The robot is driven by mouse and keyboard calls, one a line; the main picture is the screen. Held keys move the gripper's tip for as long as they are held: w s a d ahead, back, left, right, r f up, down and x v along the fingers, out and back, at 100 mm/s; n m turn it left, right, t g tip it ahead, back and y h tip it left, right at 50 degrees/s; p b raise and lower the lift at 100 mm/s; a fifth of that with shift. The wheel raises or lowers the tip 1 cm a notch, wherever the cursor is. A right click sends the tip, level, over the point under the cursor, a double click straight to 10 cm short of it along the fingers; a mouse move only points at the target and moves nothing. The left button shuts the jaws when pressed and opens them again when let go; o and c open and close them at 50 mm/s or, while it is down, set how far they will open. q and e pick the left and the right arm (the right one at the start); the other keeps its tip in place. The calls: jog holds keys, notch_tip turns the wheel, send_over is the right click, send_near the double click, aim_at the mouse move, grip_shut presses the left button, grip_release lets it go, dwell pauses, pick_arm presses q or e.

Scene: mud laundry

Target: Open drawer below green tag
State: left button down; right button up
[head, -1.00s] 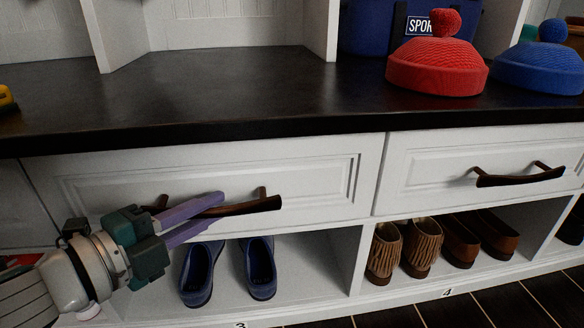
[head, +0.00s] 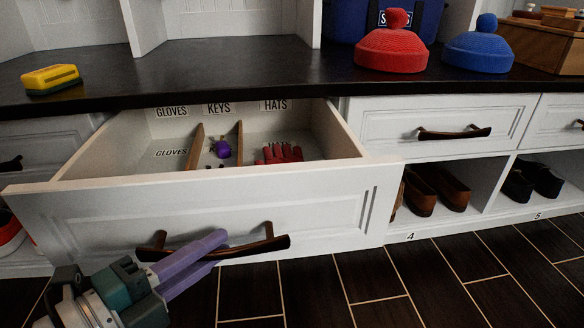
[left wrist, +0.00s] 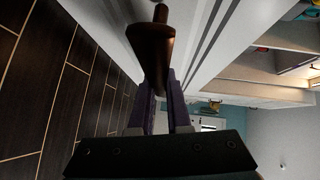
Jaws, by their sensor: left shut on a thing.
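The white drawer (head: 330,208) at the left of the head view is pulled well out from under the dark countertop. Its dark brown bar handle (head: 272,244) shows in front. My left gripper (head: 217,249) is shut on this handle; the left wrist view also shows the handle (left wrist: 150,45) between the purple fingers. Inside the drawer, wooden dividers separate sections labelled GLOVES, KEYS and HATS. A purple item (head: 221,149) lies in the middle section and a red glove (head: 281,153) in the right one. No green tag shows. My right gripper is out of view.
A yellow-and-green block (head: 51,79), a red knit hat (head: 390,45) and a blue knit hat (head: 478,48) sit on the countertop (head: 250,75). A shut drawer (head: 390,125) is to the right, above shoe cubbies. Dark tiled floor (head: 340,285) lies in front.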

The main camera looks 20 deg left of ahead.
pick_arm(q)
jog(key=s+d+p, duration=0.1)
jog(key=s+d, duration=0.5)
jog(key=s, duration=0.4)
jog(key=shift+d+p, duration=0.2)
jog(key=shift+p, duration=0.15)
jog(key=shift+s+r, duration=0.1)
jog(key=c, duration=0.9)
grip_release()
jog(key=p+v, duration=0.2)
jog(key=v, duration=0.8)
jog(key=shift+p, duration=0.35)
